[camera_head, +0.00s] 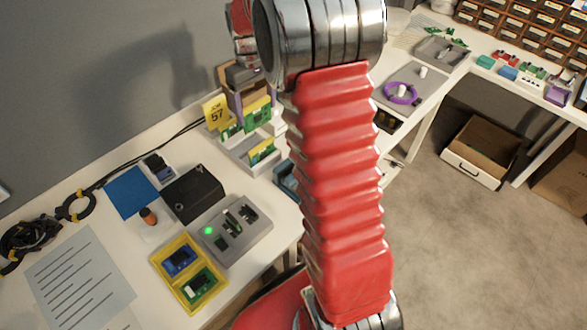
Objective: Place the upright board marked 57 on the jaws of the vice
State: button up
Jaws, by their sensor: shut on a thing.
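A yellow card reading "JOB 57" (217,113) stands at the left end of a pale rack (240,155) on the bench. A green upright board (258,110) with a yellow edge is at the rack's back. My gripper (250,93) is small and partly hidden at the rack, shut on this board. I cannot tell whether the board is clear of the rack, and any number on it is too small to read. Another green and yellow board (262,151) stands at the rack's front. A blue object (287,180), possibly the vice, is mostly hidden behind my red arm.
A grey fixture with a green light (230,229), a yellow tray (161,258) with two boards, a black box (193,193) and a blue pad (131,192) lie on the left bench. A grey tray with a purple ring (402,92) is beyond my arm.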

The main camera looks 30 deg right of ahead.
jog(key=s+d, duration=0.2)
jog(key=s, duration=1.2)
jog(key=shift+s+d+r+n, duration=0.15)
jog(key=shift+d+r+n, duration=0.15)
jog(key=shift+r, duration=0.1)
jog(key=shift+f, duration=0.1)
notch_tip(320, 180, down, 6)
jog(key=shift+f, duration=0.1)
jog(key=shift+f, duration=1.85)
